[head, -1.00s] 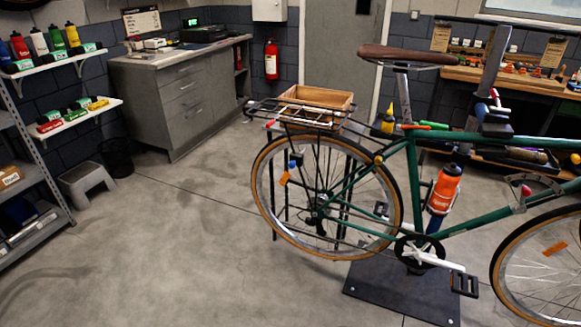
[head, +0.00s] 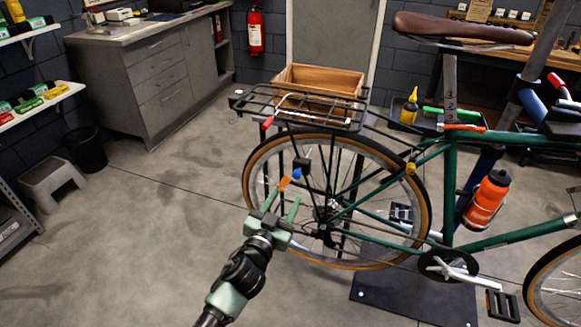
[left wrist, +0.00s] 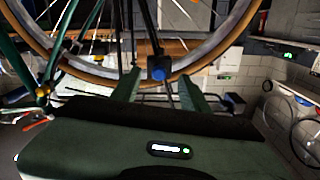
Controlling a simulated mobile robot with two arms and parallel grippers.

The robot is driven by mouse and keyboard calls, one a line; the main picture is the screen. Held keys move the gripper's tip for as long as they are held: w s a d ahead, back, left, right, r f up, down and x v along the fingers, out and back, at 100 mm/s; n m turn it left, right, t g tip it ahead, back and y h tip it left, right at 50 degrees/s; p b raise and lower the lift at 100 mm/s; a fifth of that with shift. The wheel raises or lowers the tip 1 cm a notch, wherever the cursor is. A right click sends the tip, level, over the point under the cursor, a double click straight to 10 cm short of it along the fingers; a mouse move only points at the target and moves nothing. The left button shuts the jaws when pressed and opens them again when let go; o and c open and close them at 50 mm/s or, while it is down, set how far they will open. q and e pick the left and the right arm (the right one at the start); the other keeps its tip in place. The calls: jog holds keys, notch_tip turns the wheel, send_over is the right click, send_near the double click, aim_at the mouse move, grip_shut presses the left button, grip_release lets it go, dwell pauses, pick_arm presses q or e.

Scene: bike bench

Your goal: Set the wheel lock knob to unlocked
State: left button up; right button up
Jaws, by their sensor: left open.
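A small blue knob (head: 297,173) sits beside a black block at the rear wheel of the green bike, with an orange tag (head: 284,184) hanging by it. I take it for the wheel lock knob; its setting is too small to read. My left gripper (head: 282,204) is open and empty in front of and just below the knob. In the left wrist view the blue knob (left wrist: 158,74) shows between the two green fingertips (left wrist: 160,88), seemingly ahead of them; I cannot tell whether they touch it. My right gripper is not in view.
The rear wheel (head: 252,172) and its spokes stand close by the gripper. A black rack (head: 250,102) with a wooden crate (head: 290,76) is above. The bike stands over a dark base plate (head: 375,300).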

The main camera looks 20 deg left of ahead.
aim_at(296, 177)
pick_arm(q)
jog(key=w, duration=0.2)
jog(key=w+r, duration=0.1)
jog(key=w, duration=0.4)
jog(key=shift+w+d+r, duration=0.25)
jog(key=shift+w+r, duration=0.1)
grip_shut()
dwell(1.1)
